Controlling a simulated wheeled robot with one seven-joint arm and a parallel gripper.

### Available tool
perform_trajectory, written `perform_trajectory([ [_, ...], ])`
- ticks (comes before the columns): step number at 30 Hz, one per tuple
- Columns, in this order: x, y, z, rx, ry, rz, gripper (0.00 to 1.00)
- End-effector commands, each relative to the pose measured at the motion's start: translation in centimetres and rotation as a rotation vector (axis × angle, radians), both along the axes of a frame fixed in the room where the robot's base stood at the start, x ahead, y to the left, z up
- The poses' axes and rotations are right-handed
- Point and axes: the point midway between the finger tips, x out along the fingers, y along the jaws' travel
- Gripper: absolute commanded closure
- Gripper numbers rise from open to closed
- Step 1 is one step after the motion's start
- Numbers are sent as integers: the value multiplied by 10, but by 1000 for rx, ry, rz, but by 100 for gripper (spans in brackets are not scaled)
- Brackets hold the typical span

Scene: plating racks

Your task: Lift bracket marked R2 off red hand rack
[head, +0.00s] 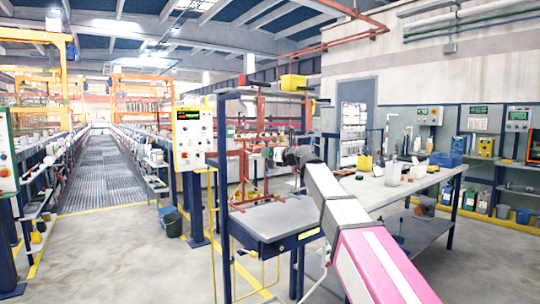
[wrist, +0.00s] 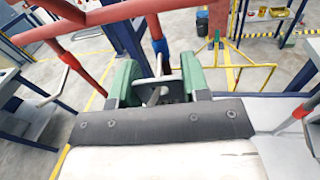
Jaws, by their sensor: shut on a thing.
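The red hand rack (head: 246,140) stands on a grey-topped bench in the head view, with several small parts hanging on it. In the wrist view its red bars (wrist: 98,22) cross the top of the picture. My gripper (wrist: 160,82) has two green fingers just below those bars. They are shut on a small grey metal piece, the bracket (wrist: 158,92), mostly hidden between them. I cannot read an R2 mark on it. A blue-tipped red rod of the rack reaches down close to the bracket; I cannot tell whether they touch.
A worktable (head: 385,190) with bottles and containers stands to the right. A control box (head: 190,140) on a post stands left of the rack, with a dark bucket (head: 171,222) on the floor.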

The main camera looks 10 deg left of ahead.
Motion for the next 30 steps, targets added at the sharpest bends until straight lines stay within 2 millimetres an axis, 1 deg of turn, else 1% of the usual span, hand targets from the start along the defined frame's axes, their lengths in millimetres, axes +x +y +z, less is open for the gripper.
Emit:
perform_trajectory([
  [6,-1,-2,5,0,0,0,85],
  [20,-2,-3,7,0,0,0,85],
  [30,-7,-8,11,0,0,0,85],
])
